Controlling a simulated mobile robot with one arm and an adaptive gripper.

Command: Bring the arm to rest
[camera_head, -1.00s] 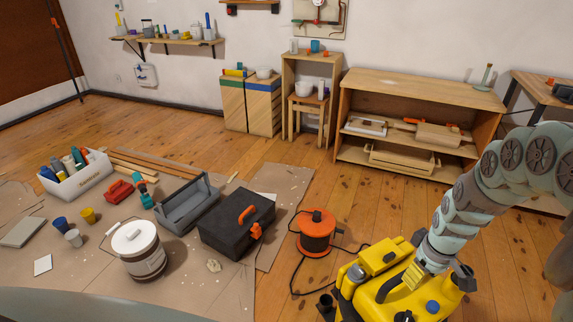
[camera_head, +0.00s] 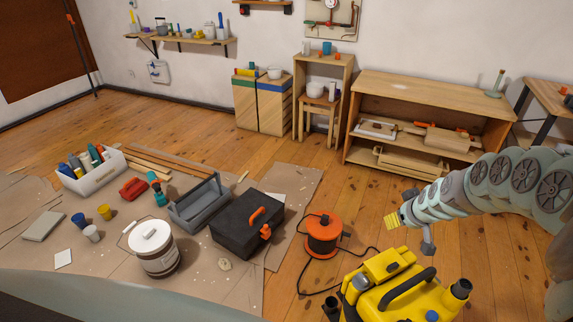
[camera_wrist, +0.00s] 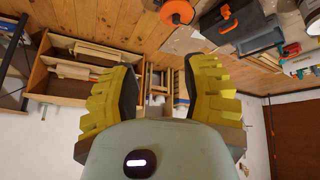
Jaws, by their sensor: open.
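My gripper (camera_head: 391,221) is in the right part of the head view, raised above the yellow machine (camera_head: 405,290). Its yellow pads point left, away from the arm. In the wrist view my gripper (camera_wrist: 160,90) shows two yellow ribbed fingers standing wide apart, with nothing between them. Past the fingers the room appears upside down. My arm (camera_head: 500,180) stretches in from the right edge, close to level, in front of the wooden workbench (camera_head: 430,95). The gripper touches nothing that I can see.
An orange cable reel (camera_head: 322,235) stands on the floor left of the yellow machine, its cable running beside it. A black toolbox (camera_head: 245,228), a grey tool tray (camera_head: 198,205) and a lidded bucket (camera_head: 155,255) stand on the dropcloth. Bare wooden floor lies before the bench.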

